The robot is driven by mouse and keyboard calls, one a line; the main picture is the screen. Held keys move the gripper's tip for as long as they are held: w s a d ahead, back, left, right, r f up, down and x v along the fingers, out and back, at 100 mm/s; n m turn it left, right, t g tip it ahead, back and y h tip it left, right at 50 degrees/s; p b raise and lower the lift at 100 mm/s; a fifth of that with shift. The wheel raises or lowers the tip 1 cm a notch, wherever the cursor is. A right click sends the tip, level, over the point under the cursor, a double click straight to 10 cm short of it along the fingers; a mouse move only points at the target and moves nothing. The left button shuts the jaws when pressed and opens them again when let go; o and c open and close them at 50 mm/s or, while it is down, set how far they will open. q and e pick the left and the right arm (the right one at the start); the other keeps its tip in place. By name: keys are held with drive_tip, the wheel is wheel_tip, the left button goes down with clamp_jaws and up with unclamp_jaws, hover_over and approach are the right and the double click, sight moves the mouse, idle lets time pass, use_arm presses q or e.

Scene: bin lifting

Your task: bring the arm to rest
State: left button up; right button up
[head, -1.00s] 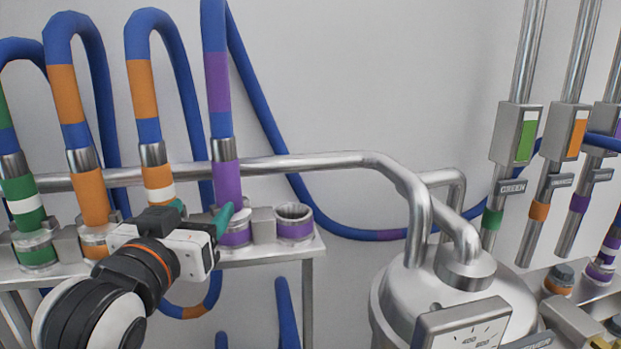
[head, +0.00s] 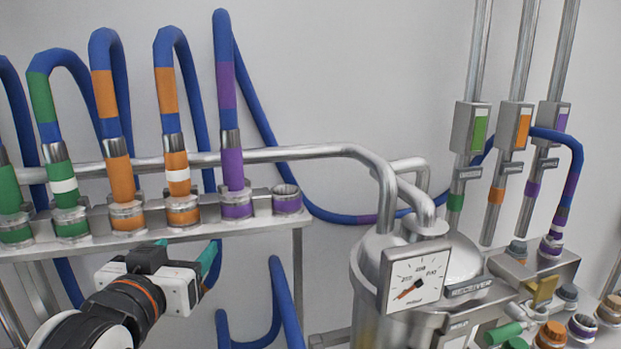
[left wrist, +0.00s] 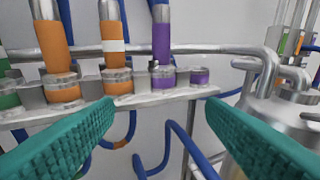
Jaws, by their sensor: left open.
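My left gripper (head: 185,252) is open and empty, with its teal fingers pointing away from me. In the head view it hangs just below the front edge of the hose rack (head: 150,240). In the left wrist view the two fingers (left wrist: 160,108) stand wide apart with nothing between them. The rack rail (left wrist: 140,103) crosses beyond them, and no contact shows. A purple-banded hose (head: 232,165) stands upright in its socket on the rack, beside an empty purple-banded socket (head: 287,200). My right gripper is not in view.
Several blue hoses with green and orange bands stand left on the rack, including an orange one (head: 120,178). Blue hose loops (head: 285,290) hang below. A steel receiver with a gauge (head: 413,280) and a manifold with caps (head: 555,335) stand at the right.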

use_arm(q)
drive_tip(key=s+a+f+g, duration=0.1)
drive_tip(key=s+f+g, duration=0.25)
drive_tip(key=f, duration=0.85)
drive_tip(key=s+f+g, duration=0.3)
drive_tip(key=f+g, duration=0.1)
drive_tip(key=f, duration=0.9)
drive_tip(key=s+a+f+m+g+y, duration=0.15)
drive_tip(key=s+f+g, duration=0.45)
drive_tip(key=s+f, duration=1.05)
wheel_tip(320, 180, down, 30)
drive_tip(key=s+b, duration=0.3)
drive_tip(key=b, duration=0.1)
drive_tip(key=s+a+f+g+b, duration=0.2)
drive_tip(key=s+a+f, duration=0.1)
drive_tip(key=s+f, duration=1.2)
drive_tip(key=shift+f, duration=0.8)
